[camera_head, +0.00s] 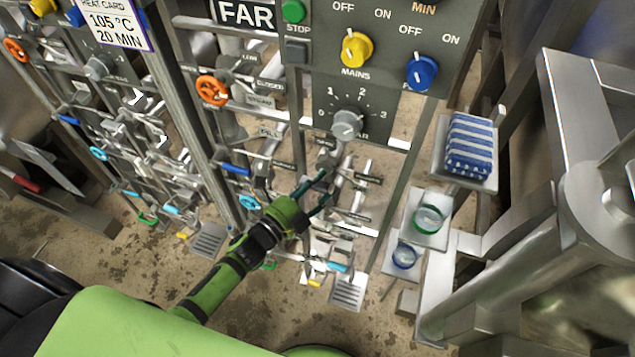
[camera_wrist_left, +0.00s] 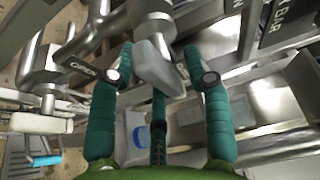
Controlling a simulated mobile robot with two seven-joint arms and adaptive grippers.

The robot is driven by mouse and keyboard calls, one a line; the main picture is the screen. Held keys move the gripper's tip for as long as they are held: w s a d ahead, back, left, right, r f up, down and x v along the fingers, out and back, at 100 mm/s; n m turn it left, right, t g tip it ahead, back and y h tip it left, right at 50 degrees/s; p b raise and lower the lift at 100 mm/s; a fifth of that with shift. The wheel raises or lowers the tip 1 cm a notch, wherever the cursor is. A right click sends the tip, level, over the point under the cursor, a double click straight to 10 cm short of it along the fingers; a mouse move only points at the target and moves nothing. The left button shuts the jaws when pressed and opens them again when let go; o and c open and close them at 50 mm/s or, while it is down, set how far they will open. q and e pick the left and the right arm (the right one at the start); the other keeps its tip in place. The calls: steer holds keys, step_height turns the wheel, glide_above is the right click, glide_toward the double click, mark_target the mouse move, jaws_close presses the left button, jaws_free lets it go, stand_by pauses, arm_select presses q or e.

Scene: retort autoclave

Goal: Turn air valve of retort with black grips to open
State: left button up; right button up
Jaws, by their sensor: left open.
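My left gripper (camera_head: 316,190) reaches in from the lower left to the valves under the FAR panel (camera_head: 352,70). In the left wrist view my left gripper (camera_wrist_left: 157,60) is open, with a teal finger on each side of a pale grey lever grip (camera_wrist_left: 158,66). The grip hangs from a metal valve body (camera_wrist_left: 150,18) near a label reading OPEN. I cannot tell whether the fingers touch it. In the head view my fingers partly hide this valve. I cannot make out black grips or read an air label. My right gripper is not in view.
An orange handwheel (camera_head: 211,90) and a light blue handwheel (camera_head: 249,202) are left of my gripper. A second pale lever (camera_wrist_left: 40,123) is close by in the wrist view. Pipes crowd the space.

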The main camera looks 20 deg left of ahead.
arm_select(q)
jaws_close()
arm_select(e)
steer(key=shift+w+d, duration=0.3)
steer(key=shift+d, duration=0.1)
